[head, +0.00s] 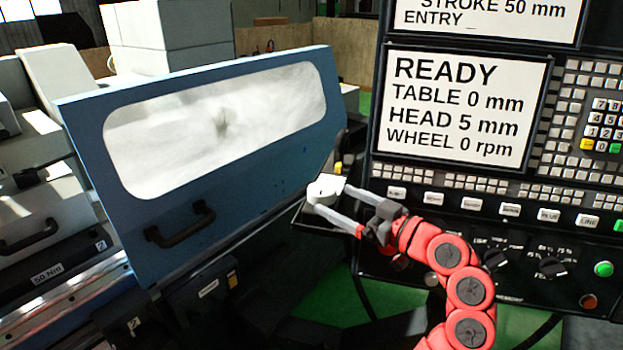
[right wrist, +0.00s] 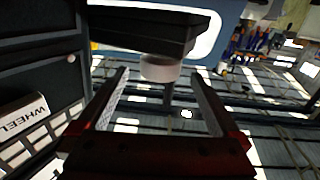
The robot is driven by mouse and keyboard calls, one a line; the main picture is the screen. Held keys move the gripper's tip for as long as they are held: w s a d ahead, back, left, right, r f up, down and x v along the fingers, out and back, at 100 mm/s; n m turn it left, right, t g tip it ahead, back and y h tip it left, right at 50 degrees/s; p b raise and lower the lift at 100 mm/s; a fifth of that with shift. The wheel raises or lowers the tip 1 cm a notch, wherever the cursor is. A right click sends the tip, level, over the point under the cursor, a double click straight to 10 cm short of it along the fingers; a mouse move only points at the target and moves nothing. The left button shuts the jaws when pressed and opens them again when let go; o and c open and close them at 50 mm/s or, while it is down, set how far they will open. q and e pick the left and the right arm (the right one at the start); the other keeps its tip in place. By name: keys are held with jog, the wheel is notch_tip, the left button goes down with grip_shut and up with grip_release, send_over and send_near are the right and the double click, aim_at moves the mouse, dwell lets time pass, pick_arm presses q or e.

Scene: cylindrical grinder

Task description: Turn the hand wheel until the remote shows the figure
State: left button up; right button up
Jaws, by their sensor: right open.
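A white round knob (head: 324,190), which looks like the hand wheel, sits on a small black unit (head: 318,222) beside the control panel. In the right wrist view the white knob (right wrist: 160,69) stands out from a black block (right wrist: 150,28), between and just beyond my fingertips. My right gripper (head: 332,199) is open, with its two fingers reaching to either side of the knob; I cannot tell whether they touch it. No figure on a remote is legible. The panel screen (head: 464,108) reads READY, TABLE 0 mm, HEAD 5 mm, WHEEL 0 rpm. My left gripper is not in view.
A blue machine door (head: 230,215) with a clouded window and dark handle (head: 182,224) stands to the left. The control panel with keys, knobs and a green button (head: 603,269) rises close on the right. A green floor (head: 335,296) shows below.

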aim_at(313, 184)
jog(key=p+x, duration=0.2)
jog(key=x, duration=0.5)
jog(key=shift+w+a+r, duration=0.1)
jog(key=shift+a+r, duration=0.05)
jog(key=shift+a, duration=0.1)
jog(key=shift+w+a, duration=0.2)
jog(key=shift+w, duration=0.05)
jog(key=c, duration=1.3)
